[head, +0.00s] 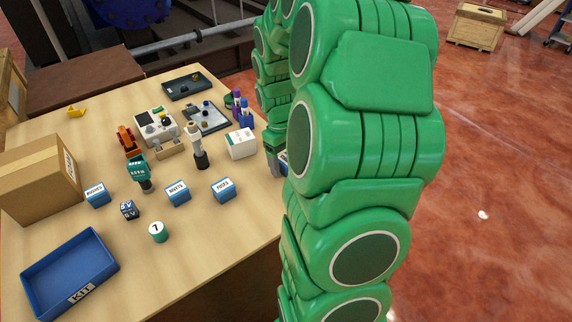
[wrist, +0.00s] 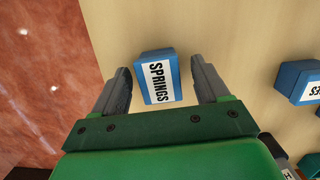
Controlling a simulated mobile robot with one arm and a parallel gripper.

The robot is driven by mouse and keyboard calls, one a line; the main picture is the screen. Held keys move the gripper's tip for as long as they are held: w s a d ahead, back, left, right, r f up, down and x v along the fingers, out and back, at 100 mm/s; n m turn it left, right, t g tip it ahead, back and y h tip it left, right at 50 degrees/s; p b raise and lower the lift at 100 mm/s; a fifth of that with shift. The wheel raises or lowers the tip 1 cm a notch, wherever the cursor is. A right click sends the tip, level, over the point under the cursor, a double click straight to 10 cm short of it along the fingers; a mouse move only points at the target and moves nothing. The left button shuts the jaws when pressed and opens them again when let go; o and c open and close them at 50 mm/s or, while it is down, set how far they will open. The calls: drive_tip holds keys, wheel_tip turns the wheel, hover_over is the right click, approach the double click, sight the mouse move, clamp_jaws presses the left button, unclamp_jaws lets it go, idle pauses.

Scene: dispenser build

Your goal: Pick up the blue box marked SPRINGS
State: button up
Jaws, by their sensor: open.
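The blue box marked SPRINGS (wrist: 159,77) sits on the wooden table in the wrist view, its white label facing up toward the camera. My gripper (wrist: 160,80) is open, with one grey finger on each side of the box and a visible gap at both sides. I cannot tell its height above the table. In the head view my green arm covers most of the table's right edge; only a sliver of my gripper and of blue shows beside it.
Other small blue boxes, BOOTS-like (head: 177,191), FUSES-like (head: 223,189) and a third (head: 97,194), stand on the table (head: 190,250). A blue KIT tray (head: 70,270) lies front left. A cardboard box (head: 40,180) stands at left. A white box (head: 241,144) is near my arm.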

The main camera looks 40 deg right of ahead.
sight(287, 160)
drive_tip(key=c, duration=1.1)
drive_tip(key=shift+r, duration=0.5)
wheel_tip(287, 160, up, 2)
drive_tip(key=shift+r, duration=0.2)
drive_tip(key=s+a+r, duration=0.6)
drive_tip(key=s+r, duration=0.3)
drive_tip(key=s, duration=0.3)
drive_tip(key=shift+s+r, duration=0.25)
